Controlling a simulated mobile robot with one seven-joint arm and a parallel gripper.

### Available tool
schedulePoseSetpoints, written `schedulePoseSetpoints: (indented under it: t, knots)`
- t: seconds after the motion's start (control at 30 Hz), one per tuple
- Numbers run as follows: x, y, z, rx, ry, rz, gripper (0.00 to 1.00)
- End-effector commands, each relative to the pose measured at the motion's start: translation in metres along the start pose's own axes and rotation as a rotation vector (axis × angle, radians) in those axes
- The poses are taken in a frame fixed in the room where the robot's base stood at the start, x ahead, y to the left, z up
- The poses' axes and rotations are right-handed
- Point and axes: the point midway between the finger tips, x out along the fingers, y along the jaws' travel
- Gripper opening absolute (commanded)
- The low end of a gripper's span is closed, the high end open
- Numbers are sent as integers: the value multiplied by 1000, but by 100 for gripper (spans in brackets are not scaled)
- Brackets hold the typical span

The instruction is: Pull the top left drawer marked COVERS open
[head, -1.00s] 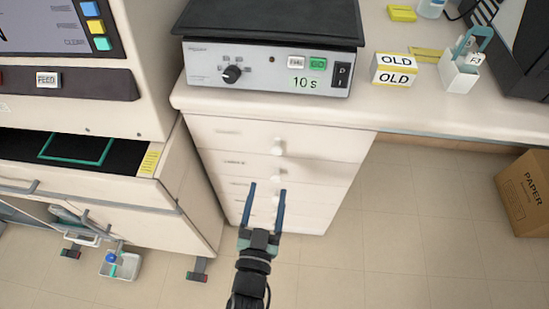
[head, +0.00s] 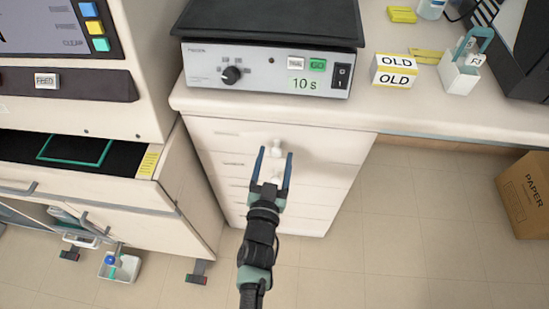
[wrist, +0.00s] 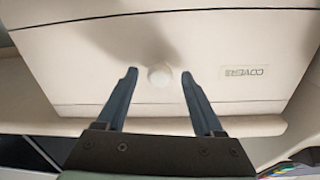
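The top drawer (head: 326,142) is a cream front under the bench top, with a round white knob (head: 279,146). It looks closed. In the wrist view, its label (wrist: 245,72) reads COVERS, upside down, and the knob (wrist: 160,75) shows in the middle. My gripper (head: 275,152) is open, with its two blue fingers pointing at this drawer. In the wrist view, the fingers (wrist: 159,77) stand either side of the knob, with a gap on each side. Nothing is held.
More closed drawers (head: 318,198) lie below. A grey device (head: 268,72) marked 10 s stands on the bench (head: 420,112) above. A cabinet with a dark open tray (head: 110,170) is at the left. A PAPER carton (head: 527,195) stands on the floor at the right. The floor between is clear.

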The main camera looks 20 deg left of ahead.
Motion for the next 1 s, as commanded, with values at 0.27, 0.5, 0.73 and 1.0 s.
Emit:
schedulePoseSetpoints:
  t: [0.27, 0.5, 0.73, 1.0]
  knots:
    - [0, 0, 0, 0, 0, 0, 20]
    - [0, 0, 0, 0, 0, 0, 0]
    - [0, 0, 0, 0, 0, 0, 0]
    - [0, 0, 0, 0, 0, 1, 0]
